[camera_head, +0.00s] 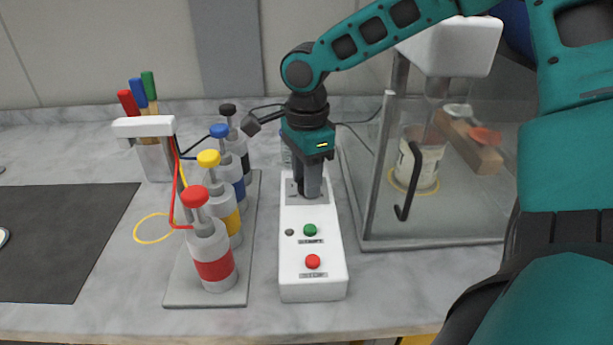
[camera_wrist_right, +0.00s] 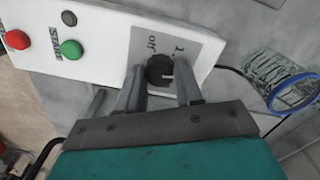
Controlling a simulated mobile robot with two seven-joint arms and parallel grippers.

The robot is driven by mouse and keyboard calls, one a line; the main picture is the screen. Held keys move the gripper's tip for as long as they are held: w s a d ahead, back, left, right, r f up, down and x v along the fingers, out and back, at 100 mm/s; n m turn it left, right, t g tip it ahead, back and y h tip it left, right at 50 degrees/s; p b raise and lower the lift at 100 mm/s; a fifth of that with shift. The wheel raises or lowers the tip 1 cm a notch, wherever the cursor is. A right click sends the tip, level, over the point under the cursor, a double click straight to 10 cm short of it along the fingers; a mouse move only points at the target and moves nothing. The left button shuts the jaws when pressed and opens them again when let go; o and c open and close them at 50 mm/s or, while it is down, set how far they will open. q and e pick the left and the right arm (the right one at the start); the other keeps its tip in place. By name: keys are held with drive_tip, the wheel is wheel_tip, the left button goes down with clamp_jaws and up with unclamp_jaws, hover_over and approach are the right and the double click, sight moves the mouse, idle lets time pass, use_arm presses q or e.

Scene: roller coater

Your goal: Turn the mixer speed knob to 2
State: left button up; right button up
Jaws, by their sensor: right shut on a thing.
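The white control box (camera_head: 295,262) stands upright on the counter, with a grey dial plate at its far end. My right gripper (camera_head: 309,194) comes down from above onto that plate. In the right wrist view the black round knob (camera_wrist_right: 159,70) sits between the two fingers, and the right gripper (camera_wrist_right: 158,82) is shut on it. The marks "off" and "1" show on the dial plate (camera_wrist_right: 190,45); a 2 mark is not visible. A short pale line shows on the knob, but I cannot tell surely which mark it points to. My left gripper is not in view.
A green start button (camera_head: 310,230) and a red stop button (camera_head: 313,261) are on the box. Several colour-banded bottles (camera_head: 214,262) stand on a grey tray at left. A clear mixer enclosure (camera_head: 440,243) holding a container (camera_head: 430,165) stands close at right.

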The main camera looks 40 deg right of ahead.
drive_tip(key=shift+m, duration=0.8)
drive_tip(key=o, duration=1)
drive_tip(key=shift+o, duration=0.2)
wheel_tip(320, 180, up, 13)
drive_tip(key=p, duration=0.1)
